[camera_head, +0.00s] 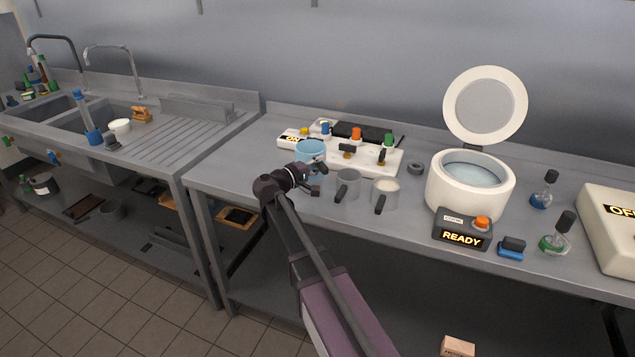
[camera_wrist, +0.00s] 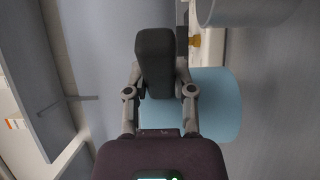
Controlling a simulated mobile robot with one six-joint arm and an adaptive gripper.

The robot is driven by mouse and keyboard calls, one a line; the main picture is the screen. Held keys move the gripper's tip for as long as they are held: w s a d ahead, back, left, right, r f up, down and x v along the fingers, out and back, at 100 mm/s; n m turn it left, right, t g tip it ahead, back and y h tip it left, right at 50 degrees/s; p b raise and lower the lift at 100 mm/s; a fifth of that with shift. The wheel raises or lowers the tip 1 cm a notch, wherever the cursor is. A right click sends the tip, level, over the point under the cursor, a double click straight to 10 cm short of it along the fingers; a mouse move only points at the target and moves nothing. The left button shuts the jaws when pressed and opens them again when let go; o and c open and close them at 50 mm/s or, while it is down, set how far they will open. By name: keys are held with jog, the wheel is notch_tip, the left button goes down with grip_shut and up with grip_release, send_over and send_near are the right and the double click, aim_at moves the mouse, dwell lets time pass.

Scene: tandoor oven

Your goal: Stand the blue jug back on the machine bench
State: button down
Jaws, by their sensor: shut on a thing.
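The blue jug (camera_head: 311,150) is a light blue vessel at the front left of the machine bench (camera_head: 255,162), in front of the white control panel. It looks upright; I cannot tell whether its base touches the bench. My gripper (camera_head: 316,178) is at its front side. In the wrist view my gripper (camera_wrist: 158,85) is shut on the jug's dark handle (camera_wrist: 155,60), with the jug's blue body (camera_wrist: 215,105) behind it. The jug's underside is hidden in both views.
Two grey jugs (camera_head: 347,184) with dark handles stand just right of my gripper. A white round machine (camera_head: 470,190) with an open lid and a READY box (camera_head: 462,232) stand further right. A sink bench (camera_head: 165,150) is at the left, beyond a gap.

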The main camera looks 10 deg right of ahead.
aim_at(319, 175)
jog(key=shift+f, duration=0.25)
jog(key=shift+f+b, duration=1.8)
jog(key=shift+b, duration=0.15)
jog(key=shift+f, duration=0.15)
jog(key=shift+c, duration=2.3)
grip_release()
jog(key=shift+r, duration=0.25)
jog(key=v, duration=1.2)
